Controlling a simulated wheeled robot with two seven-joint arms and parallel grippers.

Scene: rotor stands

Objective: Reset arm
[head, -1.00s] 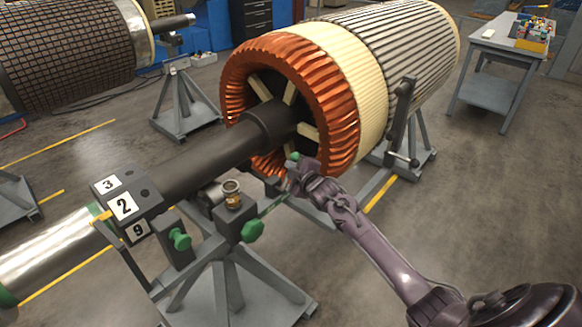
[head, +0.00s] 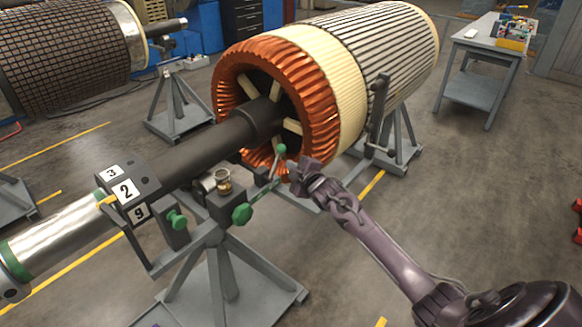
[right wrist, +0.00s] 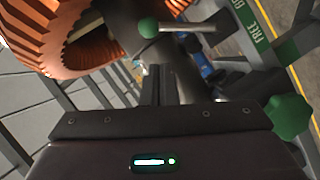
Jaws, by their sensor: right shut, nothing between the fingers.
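My right gripper (head: 292,172) is shut and empty, just right of the lever on the near rotor stand (head: 226,252). The lever's green ball knob (head: 281,148) stands up left of the gripper, apart from it. In the right wrist view the shut fingers (right wrist: 159,72) point toward the stand, with the green ball (right wrist: 148,27) and its metal rod beyond them. My left gripper is not in view.
The rotor (head: 275,95) with copper windings and dark shaft rests on its stands. A grey work table (head: 480,50) stands at the back right.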

